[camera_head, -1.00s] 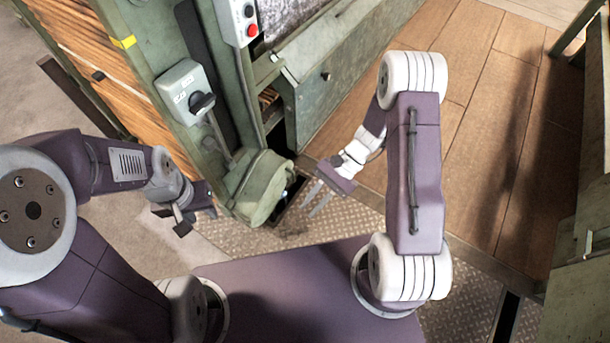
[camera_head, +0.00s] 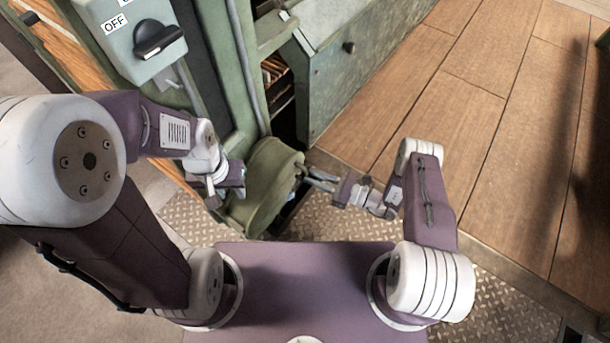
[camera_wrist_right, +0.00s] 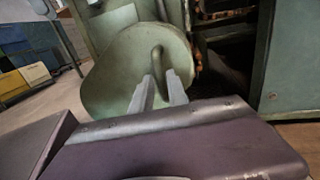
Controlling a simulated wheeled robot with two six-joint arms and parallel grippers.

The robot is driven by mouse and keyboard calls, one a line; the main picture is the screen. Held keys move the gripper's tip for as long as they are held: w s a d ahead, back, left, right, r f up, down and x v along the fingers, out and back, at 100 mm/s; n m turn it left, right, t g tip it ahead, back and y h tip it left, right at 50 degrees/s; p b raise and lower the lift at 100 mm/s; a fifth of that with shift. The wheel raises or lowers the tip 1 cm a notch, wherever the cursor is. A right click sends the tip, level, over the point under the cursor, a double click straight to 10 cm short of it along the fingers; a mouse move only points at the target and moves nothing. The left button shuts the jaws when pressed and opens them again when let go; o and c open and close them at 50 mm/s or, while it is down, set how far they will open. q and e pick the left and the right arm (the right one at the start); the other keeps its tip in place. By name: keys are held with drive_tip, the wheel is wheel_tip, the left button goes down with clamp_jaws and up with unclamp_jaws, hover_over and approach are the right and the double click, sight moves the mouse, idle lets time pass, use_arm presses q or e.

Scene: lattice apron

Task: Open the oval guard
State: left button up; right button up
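The oval guard (camera_head: 268,187) is a green rounded cover low on the front of the green machine. In the right wrist view the guard (camera_wrist_right: 112,72) shows its face with a curved bar handle (camera_wrist_right: 158,58). My right gripper (camera_head: 312,178) points at the guard from its right side. In the right wrist view its two fingers (camera_wrist_right: 160,90) are apart, with the lower part of the handle showing just beyond and between the tips; contact cannot be told. My left gripper (camera_head: 218,192) is at the guard's left side, and its fingers are too small and overlapped to read.
A switch box with a black knob (camera_head: 158,40) marked OFF is on the machine's upper left. A green cabinet (camera_head: 350,70) stands behind, right of a dark gap. Metal tread plate (camera_head: 335,220) lies below; the wooden floor (camera_head: 480,110) at right is open.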

sight(304, 174)
drive_tip(key=shift+b+x, duration=0.45)
drive_tip(key=shift+x, duration=1.35)
clamp_jaws()
